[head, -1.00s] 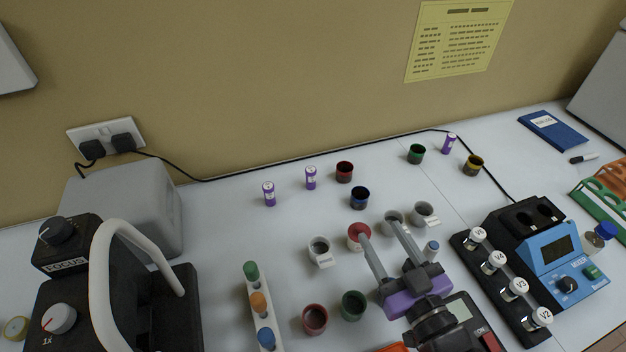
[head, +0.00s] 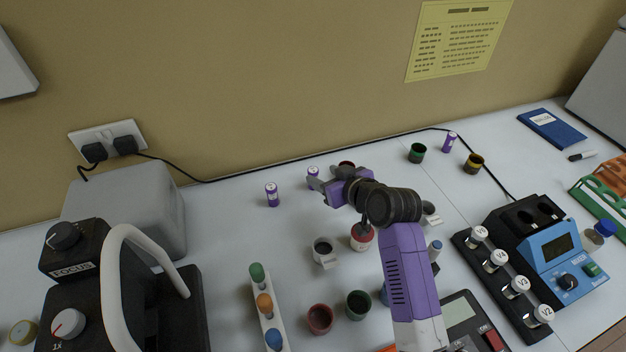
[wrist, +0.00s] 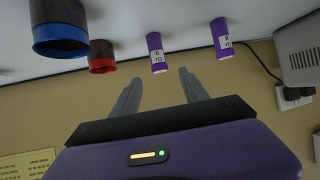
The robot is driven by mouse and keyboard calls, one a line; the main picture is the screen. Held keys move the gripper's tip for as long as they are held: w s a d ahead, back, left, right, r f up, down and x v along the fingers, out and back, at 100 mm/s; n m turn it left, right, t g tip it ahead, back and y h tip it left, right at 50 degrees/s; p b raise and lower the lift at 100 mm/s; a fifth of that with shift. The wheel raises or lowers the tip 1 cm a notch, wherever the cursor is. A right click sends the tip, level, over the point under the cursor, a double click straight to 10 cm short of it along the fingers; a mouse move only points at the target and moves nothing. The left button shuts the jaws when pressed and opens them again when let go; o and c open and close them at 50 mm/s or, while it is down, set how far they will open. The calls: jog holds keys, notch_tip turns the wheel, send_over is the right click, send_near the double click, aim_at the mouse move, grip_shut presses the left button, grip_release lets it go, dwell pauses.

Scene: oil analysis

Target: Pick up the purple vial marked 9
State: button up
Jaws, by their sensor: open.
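Three purple vials with white labels stand on the bench. In the head view one vial (head: 312,174) is right by my fingertips, one vial (head: 272,195) is to its left, and one vial (head: 449,142) is far right at the back. The wrist view shows the near vial (wrist: 156,53) just beyond and between my fingertips, and the left vial (wrist: 225,38) to its right. The label marks are too small to read surely. My gripper (head: 320,191) is open and empty; its spread fingers show in the wrist view (wrist: 159,77).
A red-rimmed cup (wrist: 101,56) stands beside the near vial, with a blue-rimmed cup (wrist: 60,38) further along. A green-rimmed cup (head: 416,153) and yellow-rimmed cup (head: 473,163) are back right. The wall and cable run behind. A grey box (head: 125,215) stands left.

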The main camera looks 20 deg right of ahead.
jog(key=shift+x, duration=4.9)
jog(key=shift+c, duration=0.4)
grip_shut()
